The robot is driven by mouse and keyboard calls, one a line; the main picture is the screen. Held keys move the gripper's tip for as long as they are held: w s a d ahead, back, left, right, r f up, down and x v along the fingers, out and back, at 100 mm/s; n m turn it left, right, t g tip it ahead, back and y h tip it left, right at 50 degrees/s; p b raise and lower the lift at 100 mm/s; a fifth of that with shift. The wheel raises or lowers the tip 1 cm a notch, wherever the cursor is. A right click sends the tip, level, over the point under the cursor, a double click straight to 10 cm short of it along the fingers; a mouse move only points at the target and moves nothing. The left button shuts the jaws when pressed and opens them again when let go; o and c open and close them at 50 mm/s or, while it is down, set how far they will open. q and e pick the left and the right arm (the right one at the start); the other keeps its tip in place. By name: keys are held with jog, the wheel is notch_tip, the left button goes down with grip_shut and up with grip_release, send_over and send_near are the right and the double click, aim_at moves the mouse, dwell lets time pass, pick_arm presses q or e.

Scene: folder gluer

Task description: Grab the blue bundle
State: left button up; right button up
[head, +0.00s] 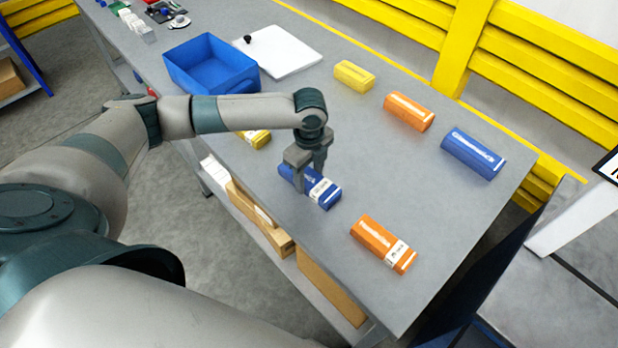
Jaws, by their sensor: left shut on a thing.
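A blue bundle (322,191) with a white label lies near the front edge of the grey table (440,215). My left gripper (308,180) points down over its left part and is shut on it. The gripper's fingers hide some of the bundle. I cannot tell whether the bundle is lifted off the table. A second blue bundle (472,153) lies at the back right of the table, apart from the gripper. My right gripper is not in view.
Orange bundles lie at the front right (383,244) and the back (408,111). A yellow bundle (354,75) lies at the back; another (256,138) is partly behind my left arm. A blue bin (211,66) and white board (284,51) stand farther left. The table's middle is clear.

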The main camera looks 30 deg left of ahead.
aim_at(311, 179)
pick_arm(q)
jog(key=shift+r+b, duration=0.4)
jog(key=shift+r, duration=0.3)
jog(key=shift+d+r+b, duration=0.2)
jog(key=shift+r+b, duration=0.1)
jog(key=shift+r, duration=0.35)
jog(key=shift+d+r+b, duration=0.15)
jog(key=shift+r+b, duration=0.15)
jog(key=shift+r, duration=0.3)
jog(key=s+d+r+b, duration=0.1)
jog(key=s+d+r, duration=0.1)
jog(key=d, duration=0.3)
jog(key=s+d+r+b, duration=0.1)
jog(key=s+d+r, duration=0.1)
jog(key=d+r, duration=0.2)
jog(key=shift+s+d+r+b, duration=0.3)
jog(key=shift+d+r+b, duration=0.1)
jog(key=shift+d, duration=0.15)
jog(key=shift+a, duration=0.1)
